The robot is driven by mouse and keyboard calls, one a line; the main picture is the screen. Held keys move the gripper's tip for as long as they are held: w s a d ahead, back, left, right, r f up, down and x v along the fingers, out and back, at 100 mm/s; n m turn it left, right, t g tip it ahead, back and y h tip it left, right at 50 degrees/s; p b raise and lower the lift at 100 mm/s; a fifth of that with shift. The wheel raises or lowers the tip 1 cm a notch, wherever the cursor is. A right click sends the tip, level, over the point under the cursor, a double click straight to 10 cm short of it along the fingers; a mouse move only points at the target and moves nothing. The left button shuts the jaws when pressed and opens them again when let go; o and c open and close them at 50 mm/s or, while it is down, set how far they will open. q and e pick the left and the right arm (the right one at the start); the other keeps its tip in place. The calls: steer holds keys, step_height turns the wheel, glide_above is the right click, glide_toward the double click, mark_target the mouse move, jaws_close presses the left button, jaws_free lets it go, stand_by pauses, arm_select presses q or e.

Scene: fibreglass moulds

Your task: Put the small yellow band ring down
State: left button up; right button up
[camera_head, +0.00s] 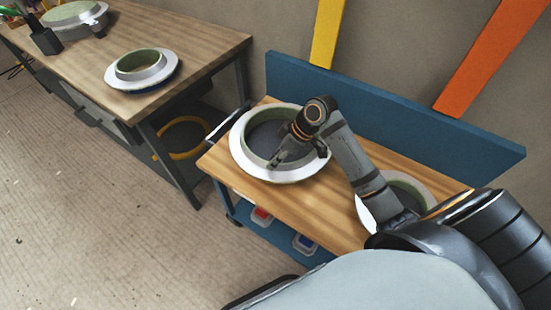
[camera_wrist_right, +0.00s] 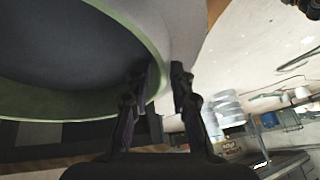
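A yellow ring (camera_head: 182,137) shows in the head view, low beneath the wooden workbench and partly hidden by its frame. No yellow band ring shows in my right gripper. My right gripper (camera_head: 280,159) is over a round mould (camera_head: 241,143) with a white flange and pale green rim on the wooden-topped cart. In the right wrist view, the fingers (camera_wrist_right: 160,75) stand apart on either side of the mould's curved wall (camera_wrist_right: 157,42); contact is not clear. My left gripper is not in view.
A second round mould (camera_head: 424,188) lies on the cart (camera_head: 337,222), partly hidden behind my right arm. The workbench (camera_head: 205,41) holds a smaller flanged mould (camera_head: 141,69). A blue back panel (camera_head: 400,114) edges the cart. Open floor (camera_head: 75,215) lies to the left.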

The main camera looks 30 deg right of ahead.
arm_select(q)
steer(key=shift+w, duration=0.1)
arm_select(e)
steer(key=shift+o, duration=0.2)
steer(key=shift+r, duration=0.1)
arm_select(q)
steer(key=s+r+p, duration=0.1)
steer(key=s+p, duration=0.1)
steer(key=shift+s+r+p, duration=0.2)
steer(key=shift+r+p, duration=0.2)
arm_select(e)
steer(key=v, duration=1.2)
